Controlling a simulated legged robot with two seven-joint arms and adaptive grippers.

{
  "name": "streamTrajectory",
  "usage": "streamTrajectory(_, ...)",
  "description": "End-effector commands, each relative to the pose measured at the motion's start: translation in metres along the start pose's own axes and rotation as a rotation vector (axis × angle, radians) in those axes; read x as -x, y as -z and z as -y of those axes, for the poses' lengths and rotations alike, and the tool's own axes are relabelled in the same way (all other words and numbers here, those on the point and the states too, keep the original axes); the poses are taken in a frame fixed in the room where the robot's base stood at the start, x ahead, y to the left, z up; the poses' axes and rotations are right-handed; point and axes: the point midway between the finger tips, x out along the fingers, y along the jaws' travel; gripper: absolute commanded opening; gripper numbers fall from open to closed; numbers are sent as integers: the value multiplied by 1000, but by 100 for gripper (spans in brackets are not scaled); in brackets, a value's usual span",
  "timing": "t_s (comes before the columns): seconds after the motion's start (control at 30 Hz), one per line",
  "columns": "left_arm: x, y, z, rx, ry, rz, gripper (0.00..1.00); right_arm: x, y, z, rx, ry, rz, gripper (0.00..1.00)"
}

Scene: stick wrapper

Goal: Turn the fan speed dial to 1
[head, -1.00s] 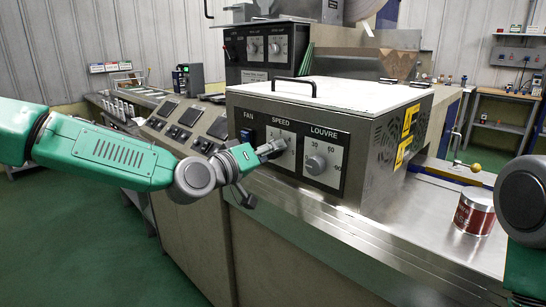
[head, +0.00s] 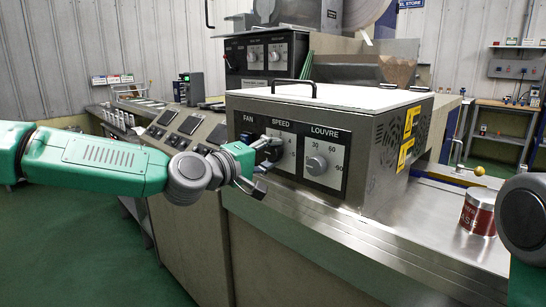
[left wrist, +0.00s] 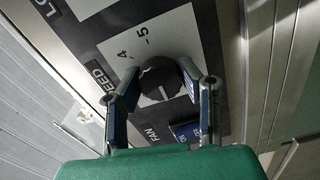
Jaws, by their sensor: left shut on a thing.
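The fan speed dial (left wrist: 160,78) is a dark round knob on a pale plate lettered SPEED, with the marks 4 and 5 showing beside it in the left wrist view. My left gripper (left wrist: 161,84) is shut on it, one finger on each side. A pale line shows on the knob's face, but I cannot tell which number it points to. In the head view my left gripper (head: 266,155) stands at the SPEED plate (head: 283,133) and covers most of the dial. My right gripper is out of view.
The LOUVRE dial (head: 316,166) sits just right of the SPEED plate. The fan switch (head: 247,136) is to its left. A red and silver can (head: 479,212) stands on the metal ledge at right, near my right arm. A handle tops the box.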

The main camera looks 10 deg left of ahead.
Motion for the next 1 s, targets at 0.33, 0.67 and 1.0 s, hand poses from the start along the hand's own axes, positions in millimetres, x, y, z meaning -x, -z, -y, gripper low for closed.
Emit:
streamTrajectory(0.33,0,4,2,15,1,-9,3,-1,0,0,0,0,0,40)
streamTrajectory(0.67,0,3,1,13,1,-6,53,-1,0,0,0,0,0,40)
streamTrajectory(1.0,14,2,1,13,1,-4,53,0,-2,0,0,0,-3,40)
